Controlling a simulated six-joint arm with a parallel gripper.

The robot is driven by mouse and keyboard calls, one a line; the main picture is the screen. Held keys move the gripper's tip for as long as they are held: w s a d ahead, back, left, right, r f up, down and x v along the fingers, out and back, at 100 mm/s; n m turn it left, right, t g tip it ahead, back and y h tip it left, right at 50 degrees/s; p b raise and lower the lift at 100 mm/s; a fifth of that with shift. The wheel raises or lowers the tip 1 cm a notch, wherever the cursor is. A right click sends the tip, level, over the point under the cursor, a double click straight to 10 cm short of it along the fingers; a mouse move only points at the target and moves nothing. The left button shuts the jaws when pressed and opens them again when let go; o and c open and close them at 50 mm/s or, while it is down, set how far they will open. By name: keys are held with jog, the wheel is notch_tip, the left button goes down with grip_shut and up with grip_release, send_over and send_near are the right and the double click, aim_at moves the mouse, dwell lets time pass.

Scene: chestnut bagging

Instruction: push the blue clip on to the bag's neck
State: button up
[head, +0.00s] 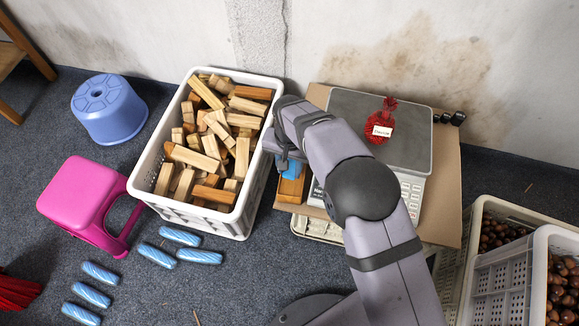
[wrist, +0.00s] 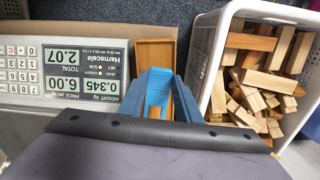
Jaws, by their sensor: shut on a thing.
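The bag (head: 380,125) is a small red net bag with a white label, lying on the scale's grey plate (head: 345,103). Its gathered neck (head: 390,103) points to the back. My gripper (head: 287,160) is left of the scale, above a small wooden tray (head: 291,190), well apart from the bag. It is shut on the blue clip (head: 291,169). In the wrist view the light-blue clip (wrist: 157,90) stands between the two darker blue fingers (wrist: 157,100), with the wooden tray (wrist: 155,52) behind it. My arm hides part of the scale and the tray.
A white crate of wood blocks (head: 244,205) stands just left of my gripper. Crates of chestnuts (head: 500,210) are at the right. Small black objects (head: 449,118) lie right of the scale. Stools and light-blue rolls (head: 180,236) are on the floor at left.

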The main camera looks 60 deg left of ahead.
jog(key=shift+r+p, duration=1.3)
jog(key=shift+r, duration=0.55)
jog(key=shift+w, duration=0.1)
jog(key=shift+w+r, duration=0.25)
jog(key=shift+w, duration=0.05)
jog(key=w+d+r+m+p, duration=0.2)
jog(key=w+d+r+p, duration=0.1)
jog(key=w+r+p, duration=0.3)
jog(key=w+d+r+m+p, duration=0.1)
jog(key=w+d+r+p, duration=0.2)
jog(key=w+r, duration=0.45)
jog(key=w+d+f+n+p, duration=0.1)
jog(key=w+d+n+p, duration=0.2)
jog(key=d, duration=0.5)
jog(key=shift+w+n, duration=0.7)
jog(key=shift+w, duration=0.05)
